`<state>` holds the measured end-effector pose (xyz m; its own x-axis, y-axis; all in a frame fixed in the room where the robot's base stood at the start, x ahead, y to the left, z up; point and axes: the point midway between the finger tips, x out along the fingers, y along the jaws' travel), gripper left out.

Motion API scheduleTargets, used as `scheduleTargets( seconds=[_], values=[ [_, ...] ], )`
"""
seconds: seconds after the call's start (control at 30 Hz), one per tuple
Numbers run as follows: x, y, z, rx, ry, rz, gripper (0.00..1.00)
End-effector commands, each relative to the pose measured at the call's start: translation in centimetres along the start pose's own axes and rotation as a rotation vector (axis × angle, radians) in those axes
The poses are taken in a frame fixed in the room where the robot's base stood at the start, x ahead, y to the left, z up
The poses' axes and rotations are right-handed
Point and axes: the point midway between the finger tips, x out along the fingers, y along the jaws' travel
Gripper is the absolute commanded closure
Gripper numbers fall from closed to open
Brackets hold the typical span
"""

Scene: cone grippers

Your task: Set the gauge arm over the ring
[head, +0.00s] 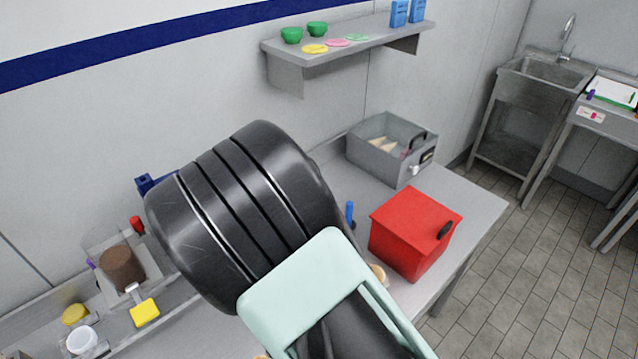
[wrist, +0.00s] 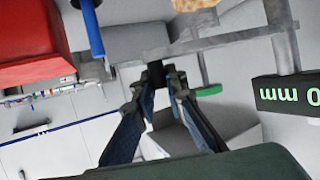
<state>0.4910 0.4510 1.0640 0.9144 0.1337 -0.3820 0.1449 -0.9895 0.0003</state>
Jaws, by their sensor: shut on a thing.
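In the wrist view my gripper (wrist: 158,84) is shut on a small dark knob (wrist: 155,72) at the end of a grey bar, which looks like the gauge arm (wrist: 235,38). The bar runs right to a grey post beside a dark display (wrist: 290,92) with green "mm" lettering, partly cut off. I cannot make out the ring for certain. A tan piece (wrist: 195,5) is cut off at the top edge. In the head view my own arm hides the gripper and gauge; a tan round edge (head: 379,272) shows beside it.
A red box (head: 415,232) and a blue-handled upright thing (head: 350,213) stand close by on the bench; both show in the wrist view. A grey open bin (head: 380,160) stands behind. A shelf (head: 350,42) hangs above. Near the bar is a green piece (wrist: 208,90).

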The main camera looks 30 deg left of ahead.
Motion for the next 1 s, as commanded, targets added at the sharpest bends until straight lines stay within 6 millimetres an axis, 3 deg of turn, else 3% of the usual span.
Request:
scheduleTargets(
  seconds=[0.63, 0.67, 0.8, 1.0],
  values=[
    [-0.56, -0.32, 0.41, 0.004, -0.002, 0.013, 1.00],
    [-0.56, -0.32, 0.41, 0.004, -0.002, 0.013, 0.86],
    [-0.56, -0.34, 0.37, 0.004, -0.002, 0.012, 0.71],
    [-0.56, -0.37, 0.30, 0.005, -0.001, 0.012, 0.70]
  ],
)
